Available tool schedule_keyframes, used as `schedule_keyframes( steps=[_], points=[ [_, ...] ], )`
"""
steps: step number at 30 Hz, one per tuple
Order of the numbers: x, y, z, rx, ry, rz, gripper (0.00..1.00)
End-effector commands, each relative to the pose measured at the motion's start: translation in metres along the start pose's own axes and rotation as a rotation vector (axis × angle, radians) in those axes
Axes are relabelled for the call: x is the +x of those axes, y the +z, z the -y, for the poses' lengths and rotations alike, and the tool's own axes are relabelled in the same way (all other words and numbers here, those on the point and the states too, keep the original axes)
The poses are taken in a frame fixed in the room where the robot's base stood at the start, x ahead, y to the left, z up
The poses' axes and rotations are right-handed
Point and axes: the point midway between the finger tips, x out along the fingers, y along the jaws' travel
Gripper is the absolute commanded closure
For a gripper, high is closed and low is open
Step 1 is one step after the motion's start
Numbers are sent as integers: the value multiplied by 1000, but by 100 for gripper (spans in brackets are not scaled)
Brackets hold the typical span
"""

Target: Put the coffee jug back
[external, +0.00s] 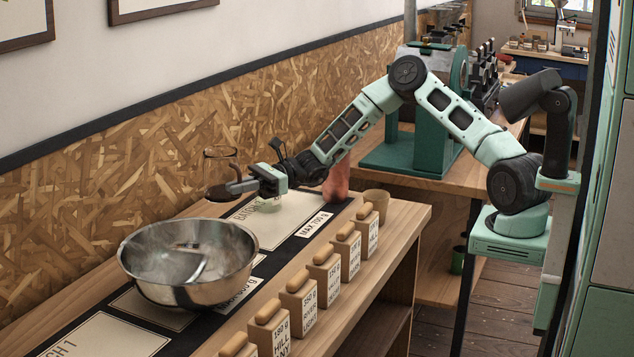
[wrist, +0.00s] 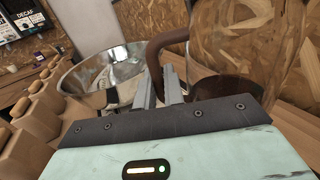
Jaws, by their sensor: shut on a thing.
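The coffee jug (external: 221,154) is clear glass with dark brown contents low inside. It is held in the air above the back of the counter, just behind and right of the metal bowl. My gripper (external: 240,187) is shut on its handle, at the jug's right side. In the wrist view the brown curved handle (wrist: 168,42) runs between my fingers (wrist: 160,90). The glass body (wrist: 240,40) fills the upper right there, with the dark contents (wrist: 222,86) below. The jug looks roughly upright.
A large steel bowl (external: 188,291) stands on the dark mat at front left. Labelled wooden blocks (external: 325,276) line the counter's front edge. A pinkish object (external: 337,184) and a small cup (external: 377,197) are at right. A pale printed card (external: 290,232) lies right of the bowl.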

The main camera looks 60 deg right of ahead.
Motion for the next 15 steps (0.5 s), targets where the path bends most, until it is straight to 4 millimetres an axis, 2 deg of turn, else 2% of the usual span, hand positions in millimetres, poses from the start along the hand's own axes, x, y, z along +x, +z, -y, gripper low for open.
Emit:
schedule_keyframes(
  steps=[9, 15],
  points=[
    [1, -53, -2, 2, 1, 2, 100],
    [1, -71, -2, -1, 1, 2, 100]
  ],
)
